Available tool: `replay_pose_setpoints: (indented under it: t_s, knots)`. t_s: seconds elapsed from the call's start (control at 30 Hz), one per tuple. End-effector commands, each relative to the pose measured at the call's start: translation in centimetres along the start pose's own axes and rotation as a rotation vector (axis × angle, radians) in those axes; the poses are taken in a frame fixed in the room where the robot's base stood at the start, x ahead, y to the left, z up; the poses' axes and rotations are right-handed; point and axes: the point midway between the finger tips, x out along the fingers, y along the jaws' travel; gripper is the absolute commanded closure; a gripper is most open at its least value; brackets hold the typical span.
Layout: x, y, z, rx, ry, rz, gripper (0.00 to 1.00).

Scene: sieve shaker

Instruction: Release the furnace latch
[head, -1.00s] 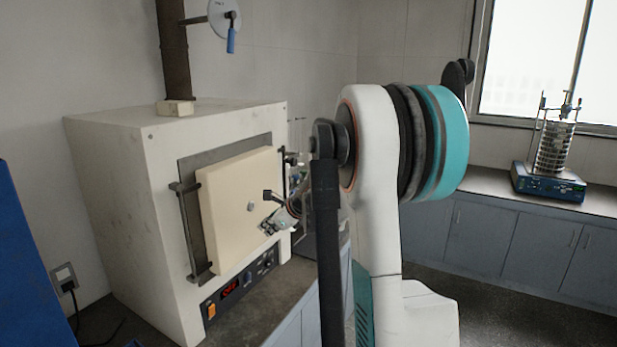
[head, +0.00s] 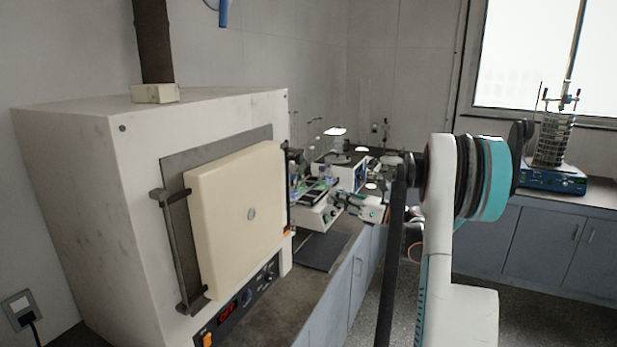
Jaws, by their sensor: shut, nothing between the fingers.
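The furnace (head: 70,190) is a large white box with a cream door (head: 232,220), which looks shut. A dark bar on two brackets (head: 178,255) runs down the door's left side. A dark fitting (head: 290,165) shows at the door's right edge; I cannot tell for sure whether it is the latch. My gripper (head: 368,212) is small and partly hidden by my arm. It is to the right of the furnace door, apart from it, shut and empty.
The bench (head: 312,262) runs right of the furnace, with several instruments behind my gripper. A sieve shaker (head: 552,178) stands on the right bench by the window. A dark flue (head: 153,45) rises from the furnace top. The floor is clear at right.

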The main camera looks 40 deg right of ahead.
Motion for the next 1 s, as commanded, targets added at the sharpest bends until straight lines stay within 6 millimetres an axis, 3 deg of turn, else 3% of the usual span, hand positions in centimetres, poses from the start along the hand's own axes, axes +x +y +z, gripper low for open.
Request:
replay_pose_setpoints:
  t_s: [0.33, 0.87, 1.0]
  knots:
    - [0.9, 0.0, -0.1, 0.000, 0.002, 0.000, 1.00]
    - [10.6, 0.1, -0.2, 0.000, 0.003, 0.002, 1.00]
    - [10.7, 0.0, 2.2, -0.001, 0.003, -0.001, 1.00]
